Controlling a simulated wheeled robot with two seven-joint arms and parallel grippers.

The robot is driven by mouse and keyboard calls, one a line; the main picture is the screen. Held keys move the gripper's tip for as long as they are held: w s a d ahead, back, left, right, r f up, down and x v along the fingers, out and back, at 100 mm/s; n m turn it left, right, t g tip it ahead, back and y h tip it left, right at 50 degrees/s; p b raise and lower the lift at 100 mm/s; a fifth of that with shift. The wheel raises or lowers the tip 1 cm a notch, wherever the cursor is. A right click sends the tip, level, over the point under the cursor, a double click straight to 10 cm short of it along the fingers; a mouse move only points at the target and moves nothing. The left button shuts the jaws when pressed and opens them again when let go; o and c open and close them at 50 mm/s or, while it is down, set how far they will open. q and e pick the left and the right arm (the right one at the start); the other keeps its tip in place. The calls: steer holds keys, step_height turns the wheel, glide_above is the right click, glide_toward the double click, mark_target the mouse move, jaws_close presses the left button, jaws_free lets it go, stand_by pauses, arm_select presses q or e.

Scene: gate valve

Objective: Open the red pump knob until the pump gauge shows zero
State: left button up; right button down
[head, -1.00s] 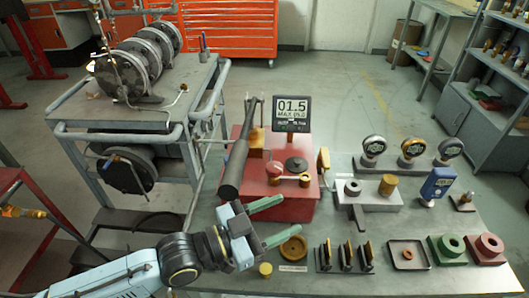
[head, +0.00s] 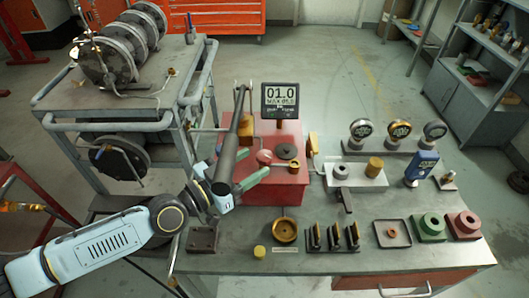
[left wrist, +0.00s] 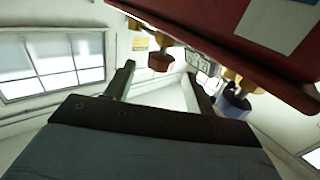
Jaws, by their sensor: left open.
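The red pump (head: 283,189) stands on the bench with a small red knob (head: 264,157) on its front left. The pump gauge (head: 280,98) on top reads 01.0. My left gripper (head: 246,160) is open at the pump's left front, its green fingers close to the red knob. The dark pump handle hides part of the gripper. In the left wrist view a red-brown knob (left wrist: 160,61) shows between and beyond the two fingers (left wrist: 160,82); contact cannot be told. My right gripper is not in view.
The long dark pump handle (head: 231,150) slants down across my left gripper. A wheeled cart (head: 130,110) stands at left. Dial gauges (head: 399,130), a blue meter (head: 422,168), a brass dish (head: 284,231) and black stands (head: 333,238) occupy the bench to the right and front.

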mark_target(258, 160)
arm_select(q)
steer(key=x, duration=0.4)
steer(key=shift+w+d, duration=0.3)
steer(key=c, duration=1)
